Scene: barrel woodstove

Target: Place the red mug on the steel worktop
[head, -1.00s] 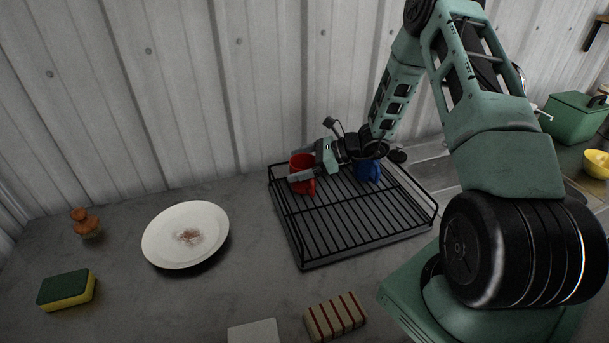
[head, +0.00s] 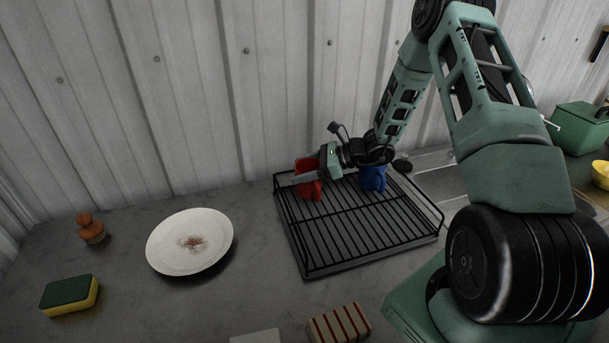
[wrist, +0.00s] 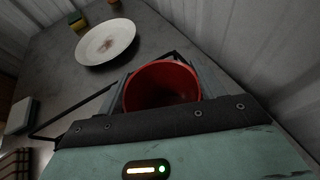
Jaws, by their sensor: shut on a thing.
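The red mug (head: 309,185) is at the back left corner of the black wire dish rack (head: 350,231), inside its rail. My gripper (head: 307,173) comes from the right and is shut on the mug. In the wrist view the open mouth of the red mug (wrist: 162,88) faces the camera, between my gripper's fingers (wrist: 160,90). I cannot tell whether the mug's base touches the rack. The steel worktop (head: 110,275) is the grey surface under the rack and to its left.
A blue mug (head: 373,178) stands in the rack behind my wrist. A soiled white plate (head: 190,242), a sponge (head: 70,295), an orange-brown knobbed item (head: 90,229) and a striped block (head: 340,325) lie on the worktop. Bare worktop shows between plate and rack.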

